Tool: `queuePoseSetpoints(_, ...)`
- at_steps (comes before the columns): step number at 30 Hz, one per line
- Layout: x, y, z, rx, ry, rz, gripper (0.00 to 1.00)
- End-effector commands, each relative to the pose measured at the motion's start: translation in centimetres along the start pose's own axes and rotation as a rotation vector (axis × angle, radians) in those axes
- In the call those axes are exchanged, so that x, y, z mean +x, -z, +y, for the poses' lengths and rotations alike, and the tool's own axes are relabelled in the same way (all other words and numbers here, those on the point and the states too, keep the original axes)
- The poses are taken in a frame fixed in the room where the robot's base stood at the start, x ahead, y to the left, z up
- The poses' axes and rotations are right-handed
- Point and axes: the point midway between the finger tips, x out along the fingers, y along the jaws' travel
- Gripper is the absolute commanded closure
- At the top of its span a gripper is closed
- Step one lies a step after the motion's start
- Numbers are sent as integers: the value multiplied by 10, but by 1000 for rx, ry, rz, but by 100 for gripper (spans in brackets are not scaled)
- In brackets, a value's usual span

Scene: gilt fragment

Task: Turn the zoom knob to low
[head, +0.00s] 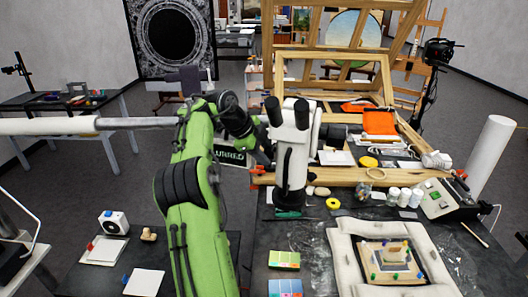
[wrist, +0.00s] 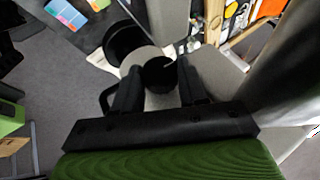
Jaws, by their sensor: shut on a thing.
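The white microscope (head: 292,160) with two black eyepieces stands upright at the left end of the dark bench. My green arm reaches its left side, and my gripper is largely hidden there in the head view. In the wrist view my gripper (wrist: 157,80) has one black finger on each side of a round black knob (wrist: 158,72) on the pale microscope body (wrist: 140,59). The fingers are shut on this knob, which appears to be the zoom knob. No setting mark on it can be read.
Coloured cards (head: 284,260), a yellow ring (head: 333,203) and small jars (head: 393,196) lie on the bench. A padded white frame (head: 345,260) holds a gilt piece at the right. A wooden easel (head: 330,50) rises behind.

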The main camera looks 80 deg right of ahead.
Motion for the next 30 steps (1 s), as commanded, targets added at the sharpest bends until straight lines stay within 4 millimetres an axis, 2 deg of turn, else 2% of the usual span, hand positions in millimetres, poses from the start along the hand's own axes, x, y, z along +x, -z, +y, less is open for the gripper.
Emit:
queuePoseSetpoints(3, 0, 1, 0, 1, 2, 1, 89)
queuePoseSetpoints(4, 0, 1, 0, 1, 2, 1, 55)
queuePoseSetpoints(8, 0, 1, 0, 1, 1, 1, 35)
queuePoseSetpoints(16, 0, 0, 0, 0, 0, 0, 34)
queuePoseSetpoints(19, -8, 0, 0, 0, 3, 0, 34)
queuePoseSetpoints(23, -36, -1, -1, 0, 7, 0, 34)
queuePoseSetpoints(30, -101, 0, 0, -1, 7, 3, 34)
